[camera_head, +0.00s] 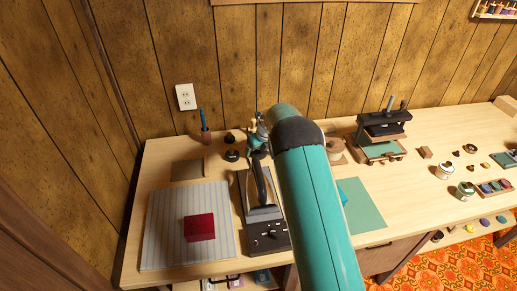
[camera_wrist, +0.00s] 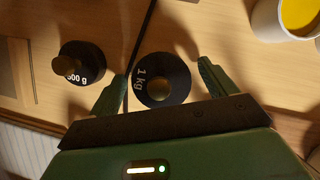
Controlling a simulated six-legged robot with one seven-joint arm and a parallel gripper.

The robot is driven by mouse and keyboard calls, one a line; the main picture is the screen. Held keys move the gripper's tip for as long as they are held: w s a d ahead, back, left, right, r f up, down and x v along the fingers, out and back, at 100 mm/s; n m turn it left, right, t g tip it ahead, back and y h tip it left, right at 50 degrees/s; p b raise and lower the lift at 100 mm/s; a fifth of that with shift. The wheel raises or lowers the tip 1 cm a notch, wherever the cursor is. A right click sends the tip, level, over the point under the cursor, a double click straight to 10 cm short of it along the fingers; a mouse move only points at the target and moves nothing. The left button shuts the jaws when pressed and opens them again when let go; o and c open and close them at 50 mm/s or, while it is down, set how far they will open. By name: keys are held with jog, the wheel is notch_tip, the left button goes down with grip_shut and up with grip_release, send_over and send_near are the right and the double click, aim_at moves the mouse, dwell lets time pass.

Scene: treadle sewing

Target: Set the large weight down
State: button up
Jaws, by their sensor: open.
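The large weight, a black disc marked 1 kg with a brass knob (camera_wrist: 152,97), sits on the wooden tabletop in the wrist view. My gripper (camera_wrist: 162,74) is open, with one finger on either side of the weight and a visible gap at each. A smaller black weight marked 500 g (camera_wrist: 88,70) stands to its left, outside the fingers. In the head view my gripper (camera_head: 257,137) is over the back of the table, partly hidden by my arm. Two small dark weights (camera_head: 232,155) show to its left there; I cannot tell their markings.
A black press-like device with a handle (camera_head: 263,205) stands just in front of my gripper. A cup with yellow contents (camera_wrist: 290,20) is at the wrist view's upper right. A dark cord (camera_wrist: 142,35) runs near the weight.

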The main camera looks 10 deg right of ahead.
jog(key=s+r+n, duration=0.2)
jog(key=s+r, duration=0.2)
jog(key=r, duration=0.3)
jog(key=s+d+r+n, duration=0.1)
jog(key=s+r, duration=0.2)
jog(key=r, duration=0.4)
jog(key=s+r+n, duration=0.2)
jog(key=s+r, duration=0.2)
jog(key=r, duration=0.3)
jog(key=s+r+n, duration=0.9)
jog(key=s, duration=0.3)
jog(key=s+a+r+n+t+h, duration=0.1)
jog(key=s+n, duration=1.6)
jog(key=s, duration=0.9)
jog(key=shift+s+t+h, duration=0.15)
jog(key=shift+t+h, duration=0.15)
jog(key=shift+h, duration=0.1)
